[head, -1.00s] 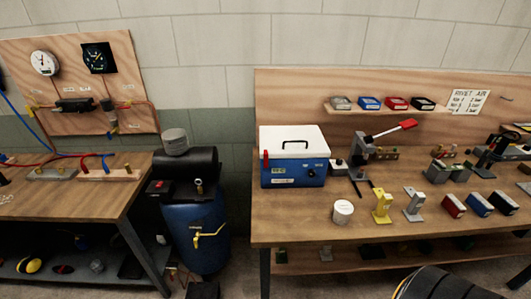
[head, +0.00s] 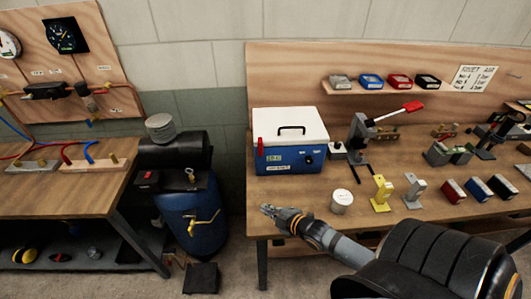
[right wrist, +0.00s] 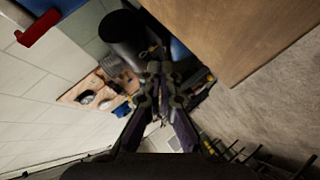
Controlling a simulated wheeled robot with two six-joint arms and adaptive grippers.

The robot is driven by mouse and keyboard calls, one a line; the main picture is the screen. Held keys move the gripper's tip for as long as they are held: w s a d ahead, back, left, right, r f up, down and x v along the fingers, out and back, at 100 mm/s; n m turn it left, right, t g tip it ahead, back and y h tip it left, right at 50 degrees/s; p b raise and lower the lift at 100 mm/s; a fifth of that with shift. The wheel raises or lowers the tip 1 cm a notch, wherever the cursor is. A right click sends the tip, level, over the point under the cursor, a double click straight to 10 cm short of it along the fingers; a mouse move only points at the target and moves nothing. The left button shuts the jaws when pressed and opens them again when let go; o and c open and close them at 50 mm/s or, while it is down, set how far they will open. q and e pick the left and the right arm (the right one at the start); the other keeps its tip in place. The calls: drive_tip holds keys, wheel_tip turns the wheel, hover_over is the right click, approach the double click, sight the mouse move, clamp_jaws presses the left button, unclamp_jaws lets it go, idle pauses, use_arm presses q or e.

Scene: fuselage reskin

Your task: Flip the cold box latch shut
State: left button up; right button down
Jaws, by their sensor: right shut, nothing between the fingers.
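The cold box (head: 290,158) is blue with a white lid (head: 290,127) and a black lid handle. It stands at the left end of the right-hand bench, its lid down. Its red latch (head: 260,146) stands upright at the left of the front face; how it sits against the lid is too small to tell. My right gripper (head: 268,211) is in front of the bench's left front edge, below and apart from the box. Its fingers are shut and empty, and show in the right wrist view (right wrist: 158,72). My left gripper is not in view.
A white tub (head: 342,202) and yellow and grey brackets stand on the bench (head: 300,205) right of the gripper. A lever tool (head: 362,140) with a red handle stands beside the box. A blue tank (head: 190,218) stands in the gap left of the bench.

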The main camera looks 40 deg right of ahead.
drive_tip(key=w+d+r+n+t+y, duration=0.1)
drive_tip(key=w+d+r+n+t, duration=0.15)
drive_tip(key=d+n, duration=0.2)
drive_tip(key=n+t+y+b, duration=0.2)
drive_tip(key=n+t+b, duration=0.2)
approach(260, 147)
drive_tip(key=w+a, duration=0.3)
drive_tip(key=a, duration=0.2)
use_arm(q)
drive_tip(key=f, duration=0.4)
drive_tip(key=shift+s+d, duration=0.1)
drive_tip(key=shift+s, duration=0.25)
use_arm(e)
drive_tip(key=shift+g, duration=0.25)
drive_tip(key=w+d, duration=0.1)
drive_tip(key=w+d+r, duration=0.1)
drive_tip(key=w, duration=0.1)
drive_tip(key=shift+d, duration=0.3)
